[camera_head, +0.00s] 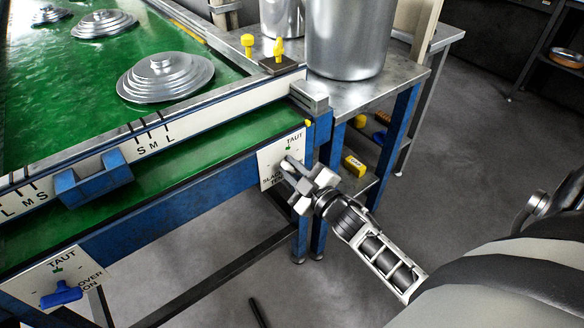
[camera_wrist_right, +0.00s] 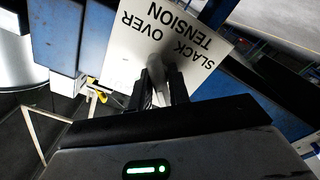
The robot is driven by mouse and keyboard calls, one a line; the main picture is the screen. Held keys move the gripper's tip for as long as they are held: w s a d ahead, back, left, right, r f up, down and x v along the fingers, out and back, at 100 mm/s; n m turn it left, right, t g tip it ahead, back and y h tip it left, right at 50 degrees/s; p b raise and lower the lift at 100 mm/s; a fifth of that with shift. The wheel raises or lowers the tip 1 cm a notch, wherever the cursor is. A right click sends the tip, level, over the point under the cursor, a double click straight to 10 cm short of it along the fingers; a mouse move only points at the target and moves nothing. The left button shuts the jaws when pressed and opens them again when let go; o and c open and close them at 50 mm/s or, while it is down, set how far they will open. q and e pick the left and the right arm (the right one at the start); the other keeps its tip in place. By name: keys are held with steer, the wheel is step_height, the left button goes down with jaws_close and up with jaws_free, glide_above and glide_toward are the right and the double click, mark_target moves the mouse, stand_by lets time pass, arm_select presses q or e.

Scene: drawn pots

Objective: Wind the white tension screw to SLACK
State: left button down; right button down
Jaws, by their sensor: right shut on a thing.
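The white tension screw (camera_head: 287,164) sits on a white plate (camera_head: 267,172) at the front right corner of the green-topped table. The plate reads TAUT at the top, with a small green mark under it, and SLACK lower down. My right gripper (camera_head: 297,178) is shut on the screw and hides most of it. In the right wrist view the screw (camera_wrist_right: 158,92) shows as a pale piece between the dark fingers, in front of the plate (camera_wrist_right: 190,35) lettered SLACK and OVER TENSION. The screw's exact turn is hard to tell. My left gripper is out of view.
A blue screw (camera_head: 61,294) sits on a similar plate at the lower left. A blue slider (camera_head: 93,181) rides on the S M L rail. Stepped metal discs (camera_head: 165,78) lie on the green top. A metal pot (camera_head: 348,38) stands on the side table. Open floor lies below.

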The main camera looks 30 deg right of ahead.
steer(key=n, duration=0.5)
steer(key=shift+a+n+b, duration=0.1)
steer(key=shift+n+b, duration=0.3)
stand_by(0.4)
steer(key=c, duration=1.4)
jaws_free()
steer(key=shift+c, duration=0.2)
steer(key=s+d+b, duration=0.1)
steer(key=s, duration=1.5)
steer(key=shift+d, duration=0.15)
